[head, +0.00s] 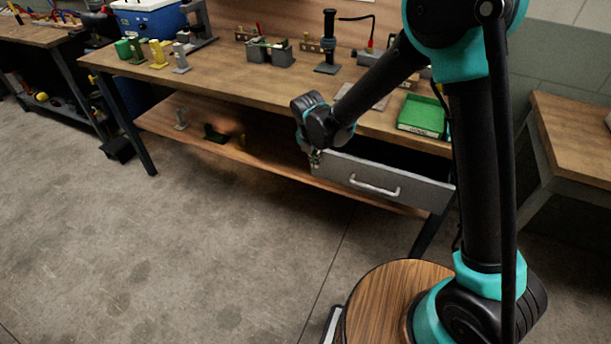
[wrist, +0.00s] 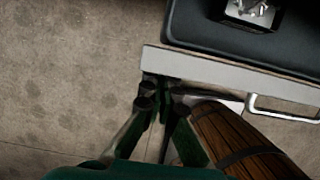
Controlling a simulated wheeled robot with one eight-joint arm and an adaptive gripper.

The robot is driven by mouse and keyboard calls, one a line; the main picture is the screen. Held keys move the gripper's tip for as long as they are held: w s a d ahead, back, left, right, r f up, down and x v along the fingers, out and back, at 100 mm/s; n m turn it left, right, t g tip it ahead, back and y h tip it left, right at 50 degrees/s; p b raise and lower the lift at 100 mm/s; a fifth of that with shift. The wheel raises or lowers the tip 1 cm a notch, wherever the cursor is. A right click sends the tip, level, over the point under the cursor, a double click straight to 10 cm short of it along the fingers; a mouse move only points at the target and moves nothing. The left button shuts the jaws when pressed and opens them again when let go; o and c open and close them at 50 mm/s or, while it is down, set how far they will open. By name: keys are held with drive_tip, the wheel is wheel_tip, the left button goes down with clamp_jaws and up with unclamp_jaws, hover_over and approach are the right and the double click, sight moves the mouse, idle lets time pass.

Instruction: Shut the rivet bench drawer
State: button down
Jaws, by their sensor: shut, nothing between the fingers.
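The rivet bench drawer (head: 335,172) is grey and stands pulled out under the right part of the bench. Its pale bar handle (head: 375,187) is on the front face, and it also shows at the right of the wrist view (wrist: 282,108). My gripper (head: 315,160) is at the left end of the drawer front. In the wrist view my gripper (wrist: 160,92) is shut and empty, its fingertips close to the left end of the drawer front (wrist: 225,70), apart from the handle. I cannot tell whether they touch the front.
The wooden bench top (head: 225,82) carries a green tray (head: 423,116), a stand (head: 328,45) and several small fixtures. A lower shelf (head: 265,150) runs under it. In the wrist view a small metal item (wrist: 250,12) lies inside the drawer. The floor (head: 190,240) in front is clear.

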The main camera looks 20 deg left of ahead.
drive_tip(key=w, duration=0.9)
drive_tip(key=shift+w+d, duration=0.1)
drive_tip(key=shift+d, duration=0.05)
